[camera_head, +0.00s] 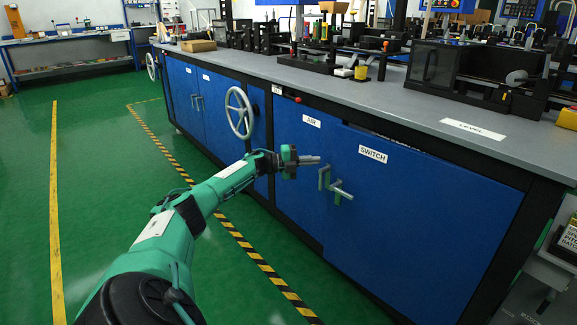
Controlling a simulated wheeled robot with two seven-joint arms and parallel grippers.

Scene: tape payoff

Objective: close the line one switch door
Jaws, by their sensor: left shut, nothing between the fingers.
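The blue switch door (420,220), with a white SWITCH label (373,154), is at the right of the long workbench's front. It looks slightly ajar, with a dark gap along its top edge. Its metal handle (341,192) is at its left edge. The blue air door (302,185) is just to its left and has its own handle (324,178). My left gripper (316,160) is shut and empty, in front of the air door, with its fingers pointing right toward the two handles. It appears apart from both handles, though the depth is hard to judge. My right gripper is out of view.
A handwheel (239,112) sticks out from the bench front. The green floor (95,190) left of the striped line (252,254) is clear. A side table (70,38) stands far left.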

